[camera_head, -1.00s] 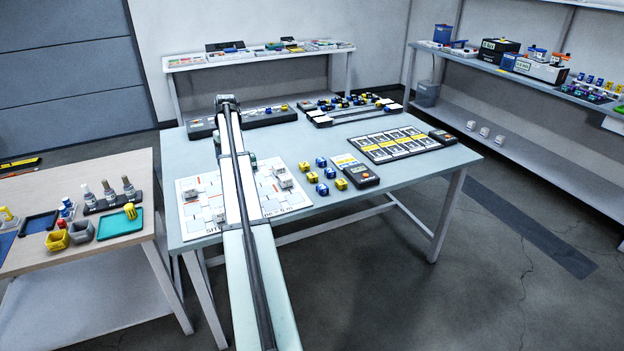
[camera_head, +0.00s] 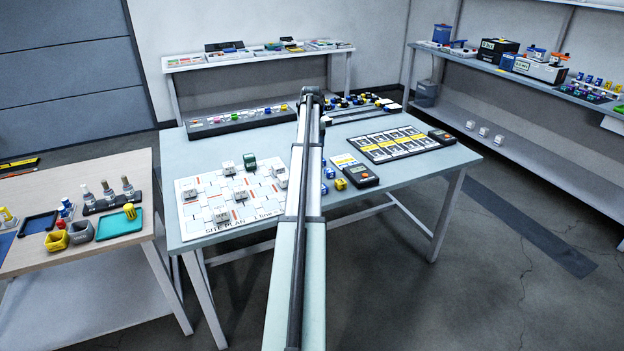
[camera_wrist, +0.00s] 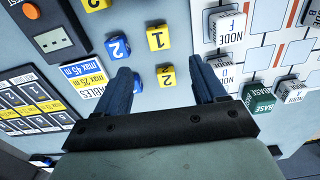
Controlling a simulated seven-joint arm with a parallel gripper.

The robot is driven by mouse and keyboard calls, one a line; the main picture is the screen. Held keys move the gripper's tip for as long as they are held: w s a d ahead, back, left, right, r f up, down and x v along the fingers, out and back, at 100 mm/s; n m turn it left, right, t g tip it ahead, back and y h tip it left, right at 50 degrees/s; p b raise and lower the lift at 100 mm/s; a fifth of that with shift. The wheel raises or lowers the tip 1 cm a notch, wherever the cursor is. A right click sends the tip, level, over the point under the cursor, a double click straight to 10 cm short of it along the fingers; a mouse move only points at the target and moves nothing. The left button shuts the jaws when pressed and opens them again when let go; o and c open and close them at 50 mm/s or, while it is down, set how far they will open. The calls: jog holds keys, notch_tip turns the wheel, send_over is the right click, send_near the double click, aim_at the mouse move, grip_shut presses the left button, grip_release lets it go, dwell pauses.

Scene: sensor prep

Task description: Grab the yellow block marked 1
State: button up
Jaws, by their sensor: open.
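In the wrist view my gripper (camera_wrist: 159,68) is open and empty, its two dark blue fingers apart over the grey-blue table. A yellow block (camera_wrist: 158,38), whose mark looks like 1, lies just beyond the fingertips. Another yellow block (camera_wrist: 166,76), whose mark looks like 2, lies between the fingers in the picture. A blue block marked 2 (camera_wrist: 117,47) lies near the left fingertip; another blue block is partly hidden by that finger. In the head view my arm hides part of the block group; a yellow block (camera_head: 341,184) and blue blocks (camera_head: 324,189) show right of it.
White node blocks (camera_wrist: 226,27) and a green base block (camera_wrist: 258,98) stand on the site plan board (camera_head: 195,232), right in the wrist view. A handheld meter (camera_head: 361,177) and a black card board (camera_head: 385,154) lie right of the blocks in the head view.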

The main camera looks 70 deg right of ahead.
notch_tip(320, 180, down, 12)
jog(key=shift+s+r, duration=0.1)
dwell(0.5)
jog(key=shift+c, duration=0.2)
jog(key=c, duration=1.1)
jog(key=shift+r, duration=0.1)
